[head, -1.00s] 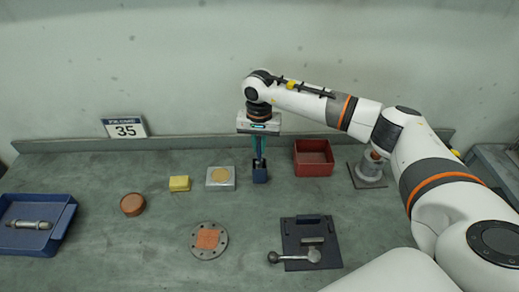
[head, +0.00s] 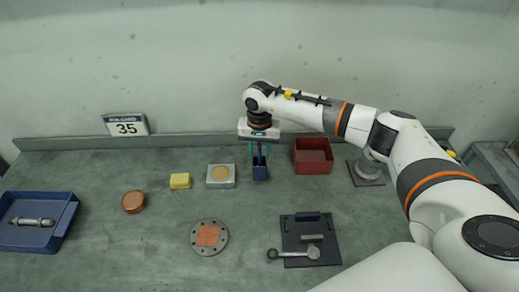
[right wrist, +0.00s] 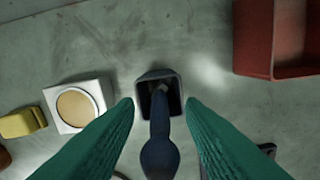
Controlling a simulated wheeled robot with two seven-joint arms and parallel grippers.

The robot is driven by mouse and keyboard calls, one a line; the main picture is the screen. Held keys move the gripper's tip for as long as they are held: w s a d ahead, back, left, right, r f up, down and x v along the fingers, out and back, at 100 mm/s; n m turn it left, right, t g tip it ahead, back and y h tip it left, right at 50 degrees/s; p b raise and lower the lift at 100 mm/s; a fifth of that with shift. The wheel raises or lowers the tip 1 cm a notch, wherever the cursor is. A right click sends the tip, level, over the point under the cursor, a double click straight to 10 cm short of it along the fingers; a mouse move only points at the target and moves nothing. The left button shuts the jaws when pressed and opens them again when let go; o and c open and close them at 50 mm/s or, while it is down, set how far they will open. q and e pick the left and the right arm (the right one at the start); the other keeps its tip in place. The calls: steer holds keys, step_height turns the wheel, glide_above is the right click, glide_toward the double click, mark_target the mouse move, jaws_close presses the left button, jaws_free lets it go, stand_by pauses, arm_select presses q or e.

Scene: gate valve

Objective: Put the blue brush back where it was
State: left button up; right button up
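The blue brush (right wrist: 160,153) stands in a small dark blue square holder (right wrist: 148,78), its handle pointing up toward the wrist camera. The holder (head: 260,173) is at the back middle of the table in the head view, left of the red bin. My right gripper (right wrist: 160,108) is open, with its green fingers on either side of the brush handle and a gap visible on both sides. In the head view the right gripper (head: 259,154) is just above the holder, pointing down. The brush's bristle end is mostly hidden inside the holder. My left gripper is not in view.
A red bin (head: 313,168) stands right of the holder. A metal block with a tan disc (head: 221,187) and a yellow block (head: 180,181) are to its left. In front lie a round flange (head: 196,246) and a dark plate (head: 291,237). A blue tray (head: 65,225) is far left.

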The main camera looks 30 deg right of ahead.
steer(key=shift+r, duration=0.25)
steer(key=shift+w+r, duration=0.1)
steer(key=shift+r, duration=0.2)
step_height(320, 180, up, 10)
steer(key=b, duration=0.3)
steer(key=shift+r, duration=0.6)
